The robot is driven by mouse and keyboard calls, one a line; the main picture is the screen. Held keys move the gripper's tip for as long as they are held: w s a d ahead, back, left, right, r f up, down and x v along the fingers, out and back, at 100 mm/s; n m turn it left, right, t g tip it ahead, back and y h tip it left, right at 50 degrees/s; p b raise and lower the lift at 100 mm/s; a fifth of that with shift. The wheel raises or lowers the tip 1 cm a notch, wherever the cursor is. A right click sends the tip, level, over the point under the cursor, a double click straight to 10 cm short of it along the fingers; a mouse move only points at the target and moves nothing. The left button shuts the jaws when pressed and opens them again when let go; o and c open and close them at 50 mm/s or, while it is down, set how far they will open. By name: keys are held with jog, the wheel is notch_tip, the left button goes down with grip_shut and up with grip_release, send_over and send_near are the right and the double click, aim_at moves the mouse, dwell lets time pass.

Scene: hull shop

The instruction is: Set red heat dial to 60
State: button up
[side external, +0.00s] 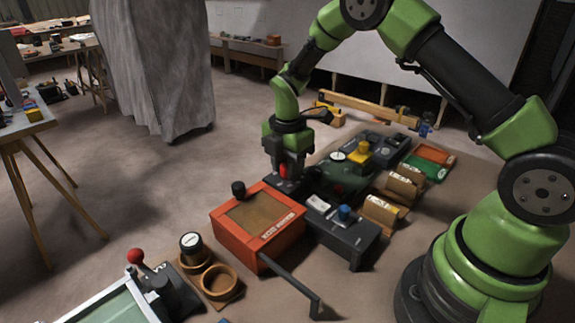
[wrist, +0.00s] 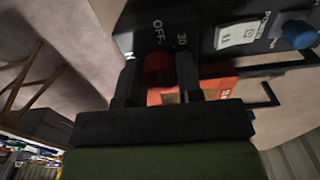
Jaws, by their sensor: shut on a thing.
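The red heat dial (wrist: 158,70) sits between the two fingers of my gripper (wrist: 157,82) in the wrist view, and the gripper is shut on it. The dial also shows as a small red patch (side external: 283,170) under my gripper (side external: 290,174) in the side view. The dark panel beside it carries white marks reading "OFF" and "30". Other marks and the dial's pointer are hidden by the fingers or too dark to read, so I cannot tell its setting.
A dark control box (side external: 357,240) with a white switch and a blue knob (side external: 345,212) stands close to the gripper. An orange box (side external: 233,241) with a black knob is at its front left. A green-topped box with a red-ball lever (side external: 135,256) stands at lower left.

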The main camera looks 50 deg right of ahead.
jog(key=shift+m, duration=0.3)
jog(key=m, duration=0.3)
jog(key=shift+m, duration=0.4)
jog(key=m, duration=0.4)
jog(key=shift+m, duration=0.3)
jog(key=m, duration=1.9)
jog(key=shift+m, duration=1.8)
